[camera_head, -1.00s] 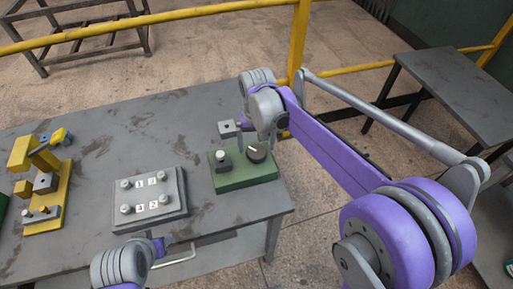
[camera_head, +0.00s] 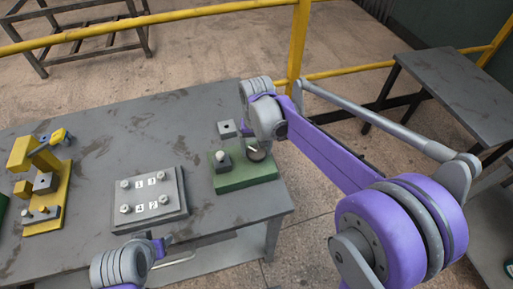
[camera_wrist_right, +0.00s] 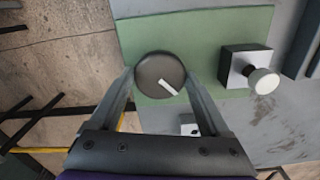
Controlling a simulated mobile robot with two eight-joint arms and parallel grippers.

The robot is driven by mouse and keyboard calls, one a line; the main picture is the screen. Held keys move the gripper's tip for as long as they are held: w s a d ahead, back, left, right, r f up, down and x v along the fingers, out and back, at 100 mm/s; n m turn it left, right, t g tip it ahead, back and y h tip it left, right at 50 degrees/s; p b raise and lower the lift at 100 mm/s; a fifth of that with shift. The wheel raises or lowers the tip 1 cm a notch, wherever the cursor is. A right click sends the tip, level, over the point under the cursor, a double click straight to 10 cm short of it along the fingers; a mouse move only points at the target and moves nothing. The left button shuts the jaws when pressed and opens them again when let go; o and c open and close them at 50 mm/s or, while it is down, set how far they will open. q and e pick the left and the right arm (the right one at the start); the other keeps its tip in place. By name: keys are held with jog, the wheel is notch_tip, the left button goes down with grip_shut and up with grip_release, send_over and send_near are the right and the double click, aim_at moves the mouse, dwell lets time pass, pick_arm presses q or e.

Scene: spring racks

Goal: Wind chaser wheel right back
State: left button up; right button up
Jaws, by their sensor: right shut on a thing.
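The chaser wheel looks to be the dark round knob (camera_head: 257,155) with a white mark, on the right part of a green base (camera_head: 248,181) near the table's right edge. In the right wrist view the knob (camera_wrist_right: 155,70) sits between the two fingers of my right gripper (camera_wrist_right: 160,80), which is shut on it. Its white mark points to the lower right there. In the head view my right wrist hides part of the knob and the fingertips. My left gripper (camera_head: 160,245) is low at the table's front edge, and its fingers are too small to read.
A white-topped knob on a dark block (camera_head: 222,162) stands beside the wheel on the green base. A grey numbered plate (camera_head: 152,197) with several knobs and a yellow fixture (camera_head: 45,190) stand to the left. A small grey block (camera_head: 227,128) lies behind the base.

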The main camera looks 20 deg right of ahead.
jog(key=n, duration=0.5)
jog(key=shift+n+b, duration=0.35)
jog(key=shift+n, duration=0.05)
jog(key=n, duration=1.2)
jog(key=shift+n+b, duration=0.3)
jog(key=shift+b, duration=0.1)
jog(key=n, duration=0.5)
jog(key=shift+w, duration=0.1)
jog(key=shift+n, duration=0.3)
jog(key=shift+d, duration=0.1)
jog(key=o, duration=1.2)
